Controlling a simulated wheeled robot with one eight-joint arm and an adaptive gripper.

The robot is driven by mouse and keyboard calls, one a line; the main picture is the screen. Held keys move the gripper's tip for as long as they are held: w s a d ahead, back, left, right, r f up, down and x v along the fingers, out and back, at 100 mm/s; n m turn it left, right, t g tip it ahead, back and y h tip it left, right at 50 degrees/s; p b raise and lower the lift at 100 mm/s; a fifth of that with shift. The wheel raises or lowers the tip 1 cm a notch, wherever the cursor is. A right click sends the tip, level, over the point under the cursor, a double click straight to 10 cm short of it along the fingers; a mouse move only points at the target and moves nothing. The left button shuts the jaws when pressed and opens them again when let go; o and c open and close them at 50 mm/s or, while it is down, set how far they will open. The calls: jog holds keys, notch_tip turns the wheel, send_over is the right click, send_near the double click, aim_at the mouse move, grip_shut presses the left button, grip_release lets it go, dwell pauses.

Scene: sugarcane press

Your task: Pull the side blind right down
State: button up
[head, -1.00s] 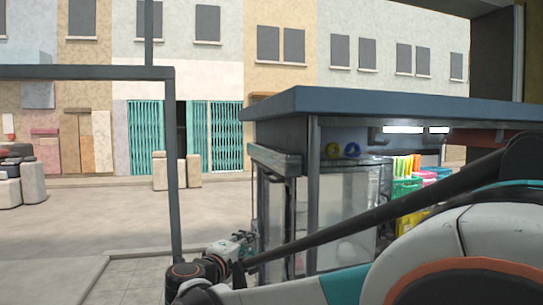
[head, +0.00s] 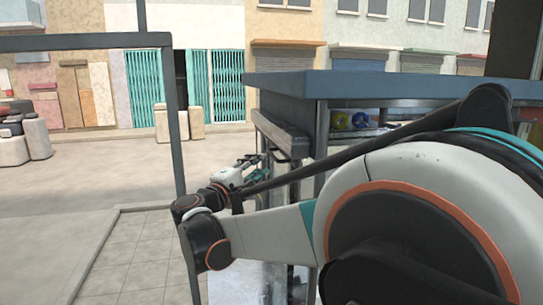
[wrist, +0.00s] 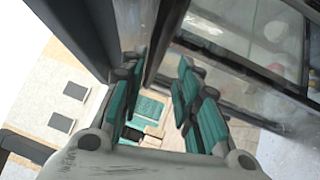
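The side blind (head: 283,137) shows in the head view as a long grey roll or bar under the stall roof's left edge. My gripper (head: 254,163) is just left of it and slightly lower; my arm hides part of that area. In the wrist view my gripper (wrist: 160,100) is open, its teal finger pads apart. A dark bar (wrist: 168,38) runs down toward the gap, close to the left finger. I cannot tell whether it belongs to the blind or the stall frame, or whether it touches the finger.
The blue-grey stall roof (head: 400,86) overhangs on the right, with a grey post (head: 322,140) beneath it. Glass panes (wrist: 235,35) are close on the right in the wrist view. Another grey post (head: 177,120) stands left of my arm. The paving (head: 130,250) at left is clear.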

jog(key=p+x, duration=0.1)
jog(key=x, duration=0.5)
jog(key=shift+w, duration=0.2)
jog(key=shift+d, duration=0.15)
grip_shut()
